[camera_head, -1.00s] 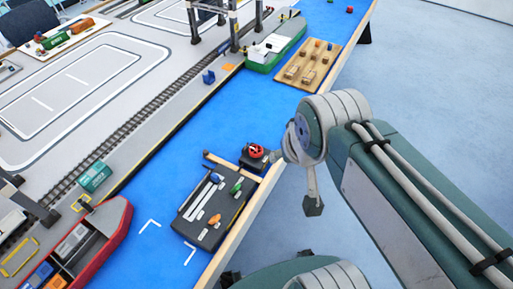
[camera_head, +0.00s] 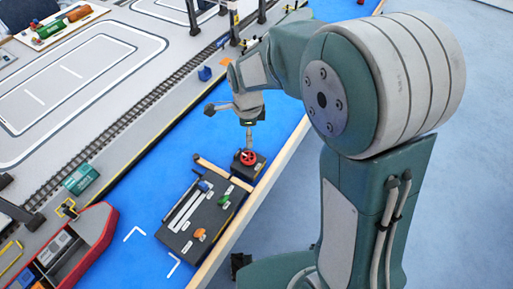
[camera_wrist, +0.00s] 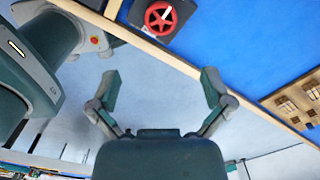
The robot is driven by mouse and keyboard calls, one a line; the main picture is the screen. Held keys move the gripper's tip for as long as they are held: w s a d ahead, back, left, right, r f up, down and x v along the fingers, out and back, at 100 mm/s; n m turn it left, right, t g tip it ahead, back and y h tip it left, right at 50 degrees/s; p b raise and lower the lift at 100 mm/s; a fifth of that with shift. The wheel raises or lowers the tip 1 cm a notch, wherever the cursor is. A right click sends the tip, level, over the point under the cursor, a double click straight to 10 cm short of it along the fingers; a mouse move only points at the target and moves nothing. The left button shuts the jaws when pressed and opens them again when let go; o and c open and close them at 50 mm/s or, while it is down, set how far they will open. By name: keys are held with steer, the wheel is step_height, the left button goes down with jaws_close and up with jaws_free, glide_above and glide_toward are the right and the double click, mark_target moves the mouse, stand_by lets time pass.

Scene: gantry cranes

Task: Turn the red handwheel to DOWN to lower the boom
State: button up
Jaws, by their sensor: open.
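The red handwheel (camera_head: 248,158) sits on a small dark box (camera_head: 241,171) near the table's wooden edge, at the end of the dark control panel. In the wrist view the red wheel (camera_wrist: 160,18) is at the top centre, with a pale mark on its upper right. The DOWN label is not readable. My gripper (camera_head: 230,116) is above and apart from the wheel in the head view. In the wrist view my gripper (camera_wrist: 160,82) is open and empty, its two fingers spread wide, with the wheel beyond them.
A wooden strip (camera_head: 223,173) lies next to the wheel's box. A red ship (camera_head: 80,246) is at lower left. Pale floor lies beyond the table edge (camera_head: 270,180).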

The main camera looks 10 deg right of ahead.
mark_target(248, 156)
steer(key=shift+m, duration=0.3)
step_height(248, 156, down, 12)
steer(key=shift+w+r, duration=0.15)
steer(key=shift+r, duration=0.05)
steer(key=shift+a, duration=0.1)
steer(key=shift+a, duration=0.1)
steer(key=c, duration=1.1)
